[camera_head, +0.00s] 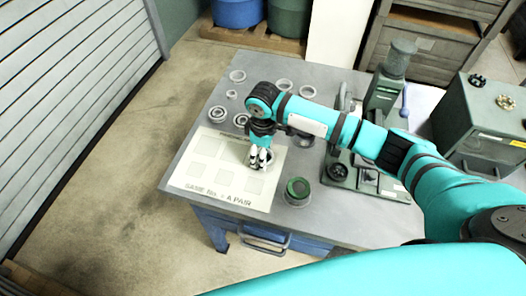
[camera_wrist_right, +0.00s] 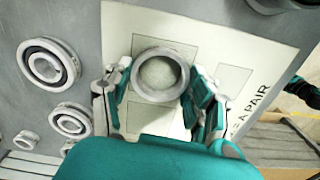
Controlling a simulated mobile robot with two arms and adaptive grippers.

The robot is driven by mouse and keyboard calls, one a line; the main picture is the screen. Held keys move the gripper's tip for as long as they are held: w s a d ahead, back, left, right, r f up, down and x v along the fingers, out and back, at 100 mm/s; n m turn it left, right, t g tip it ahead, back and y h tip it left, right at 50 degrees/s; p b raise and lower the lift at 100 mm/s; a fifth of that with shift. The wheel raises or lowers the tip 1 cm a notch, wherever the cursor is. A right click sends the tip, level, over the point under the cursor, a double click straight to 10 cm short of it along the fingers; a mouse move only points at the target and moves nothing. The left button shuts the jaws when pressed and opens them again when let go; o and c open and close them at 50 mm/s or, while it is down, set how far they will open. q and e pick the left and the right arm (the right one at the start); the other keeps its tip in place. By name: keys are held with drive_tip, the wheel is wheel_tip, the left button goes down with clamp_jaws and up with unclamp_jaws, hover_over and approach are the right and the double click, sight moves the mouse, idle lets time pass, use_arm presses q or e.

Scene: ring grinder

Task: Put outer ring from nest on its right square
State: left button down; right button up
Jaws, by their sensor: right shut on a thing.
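My right gripper (camera_head: 259,160) is over the white card (camera_head: 245,204) with printed squares. In the right wrist view the right gripper (camera_wrist_right: 160,79) is shut on a grey metal outer ring (camera_wrist_right: 158,98), with one finger on each side. The ring lies over a square of the card, which also shows in the wrist view (camera_wrist_right: 222,40). I cannot tell whether the ring touches the card. My left gripper is not in view.
Bearings (camera_head: 217,113) and loose rings (camera_head: 237,75) lie on the grey table behind the card. A green grinding machine (camera_head: 340,172) stands on the right, partly behind my arm. A green cabinet (camera_head: 485,115) is farther right. The table's front edge is close to the card.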

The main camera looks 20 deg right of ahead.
drive_tip(key=shift+f, duration=0.15)
drive_tip(key=o, duration=1.2)
drive_tip(key=shift+o, duration=0.2)
wheel_tip(320, 180, up, 12)
drive_tip(key=b, duration=0.1)
drive_tip(key=shift+b, duration=0.3)
